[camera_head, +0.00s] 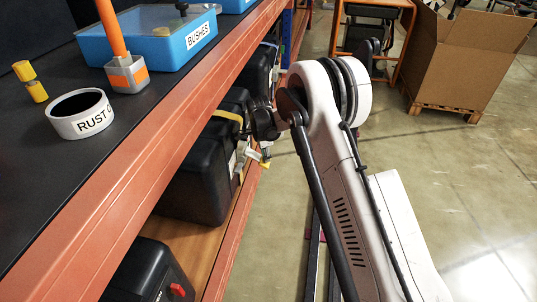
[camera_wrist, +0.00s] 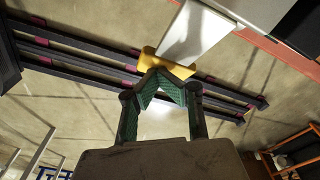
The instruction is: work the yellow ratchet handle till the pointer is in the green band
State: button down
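In the wrist view a yellow bar (camera_wrist: 172,66) lies at my fingertips, with a flat pale plate (camera_wrist: 195,36) running up from it. It may be the ratchet handle, but I cannot be sure. My gripper (camera_wrist: 164,78) has green-sided fingers bent inward, their tips close together at the bar's near edge. I cannot tell whether they hold the bar or only touch it. In the head view my arm hides most of the gripper; a small yellow end (camera_head: 265,164) shows beside it, near the shelf. The pointer and green band are not visible.
The orange-edged shelf (camera_head: 150,128) on the left holds a blue BUSHES bin (camera_head: 168,50), a white RUST cup (camera_head: 80,125) and an orange-handled tool (camera_head: 128,75). Black cases (camera_head: 195,178) stand on the lower shelf. A cardboard box (camera_head: 455,58) stands at the back right.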

aim_at(259, 161)
jog(key=shift+s+a+r, duration=0.2)
jog(key=shift+a, duration=0.45)
jog(key=shift+s+a+r, duration=0.2)
jog(key=shift+a, duration=0.4)
jog(key=shift+r, duration=0.1)
jog(key=shift+w+r, duration=0.1)
jog(key=shift+r, duration=0.05)
jog(key=r, duration=0.5)
jog(key=shift+s+a+r, duration=0.1)
jog(key=shift+s, duration=0.1)
jog(key=shift+w+d+r, duration=0.1)
jog(key=shift+d+r, duration=0.2)
jog(key=shift+r, duration=0.2)
jog(key=shift+d+r, duration=0.25)
jog(key=shift+r, duration=0.2)
jog(key=shift+d, duration=0.1)
